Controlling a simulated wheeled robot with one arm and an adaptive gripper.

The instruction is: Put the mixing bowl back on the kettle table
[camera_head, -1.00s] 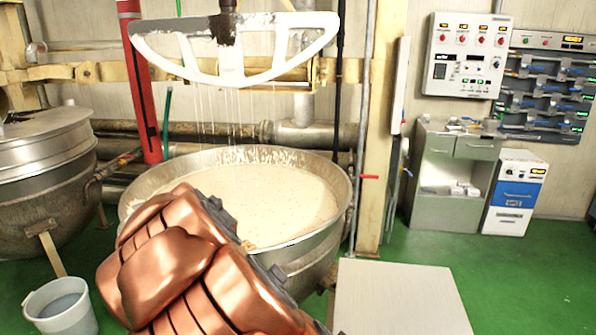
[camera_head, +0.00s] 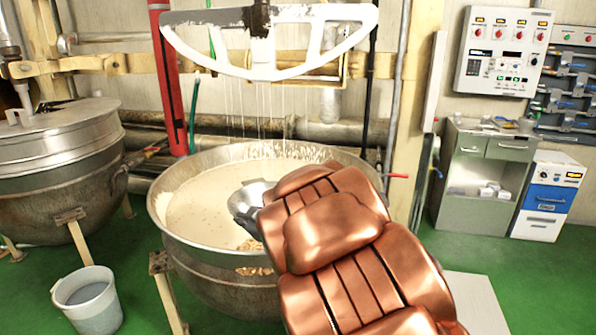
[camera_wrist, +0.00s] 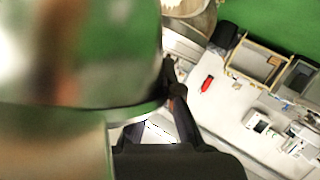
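The mixing bowl (camera_head: 247,202) is a small shiny metal bowl, tilted in the head view, in front of the large kettle of cream-coloured mass. Most of it is behind my copper-coloured arm. In the wrist view the bowl (camera_wrist: 75,50) fills the left side, close and blurred, with green reflections. My gripper (camera_wrist: 160,115) has its dark fingers at the bowl's rim and appears shut on it. A pale flat top (camera_head: 478,300), possibly the kettle table, shows at the lower right, partly behind my arm.
The large kettle (camera_head: 185,240) stands below a white stirring paddle (camera_head: 200,45) with dripping strands. A closed kettle (camera_head: 60,165) and a bucket (camera_head: 88,300) are at left. A metal cabinet (camera_head: 470,215) stands at right. The wrist view shows a pale surface (camera_wrist: 220,115) with small items.

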